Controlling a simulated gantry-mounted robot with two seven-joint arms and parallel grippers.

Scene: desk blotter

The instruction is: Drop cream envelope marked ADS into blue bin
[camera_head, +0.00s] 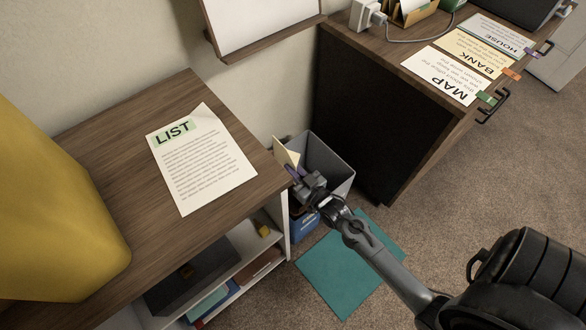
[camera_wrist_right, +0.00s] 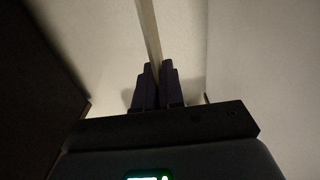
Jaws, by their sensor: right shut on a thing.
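A cream envelope (camera_head: 284,152) stands up from the fingers of my right gripper (camera_head: 293,173), which is shut on its lower edge. In the right wrist view the envelope (camera_wrist_right: 149,35) shows edge-on, a thin pale strip between the dark fingers of the gripper (camera_wrist_right: 158,72). No marking on it can be read. The envelope and gripper appear over the left side of a grey bin (camera_head: 335,160); their height above it is hard to tell. A blue bin (camera_head: 304,228) is on the floor in front of the grey one, partly hidden by my right arm. My left gripper is out of view.
A wooden shelf unit (camera_head: 110,120) with a LIST sheet (camera_head: 205,165) stands left, beside a large yellow object (camera_head: 50,210). A desk (camera_head: 390,75) with MAP, BANK and HOUSE sheets stands right. A teal mat (camera_head: 345,265) lies on the carpet; a black chair (camera_head: 525,275) is lower right.

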